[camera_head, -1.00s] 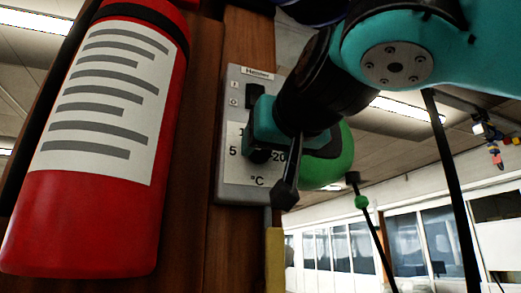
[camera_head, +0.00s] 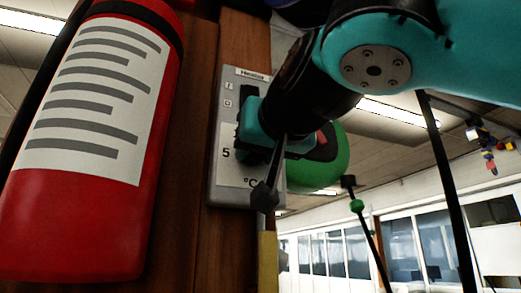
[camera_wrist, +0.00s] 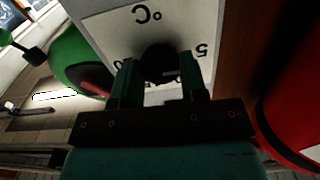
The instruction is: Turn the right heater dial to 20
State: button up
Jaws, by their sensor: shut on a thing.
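The heater panel (camera_head: 233,190) is a grey box on a wooden post, labelled "Heater", with a black switch above and a white scale plate. The black dial (camera_wrist: 158,60) sits between my fingers in the wrist view, where the panel appears upside down. My gripper (camera_wrist: 160,78) is shut on the dial, one finger on each side. In the head view my gripper (camera_head: 250,130) covers most of the dial. The dial's pointer cannot be made out.
A red fire extinguisher (camera_head: 85,215) stands close on the left of the panel and also shows at the right edge of the wrist view (camera_wrist: 290,100). A green rounded object (camera_head: 325,165) is just right of my gripper. Windows lie beyond on the right.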

jog(key=shift+m+b, duration=3.7)
jog(key=shift+m, duration=13.9)
jog(key=o, duration=0.9)
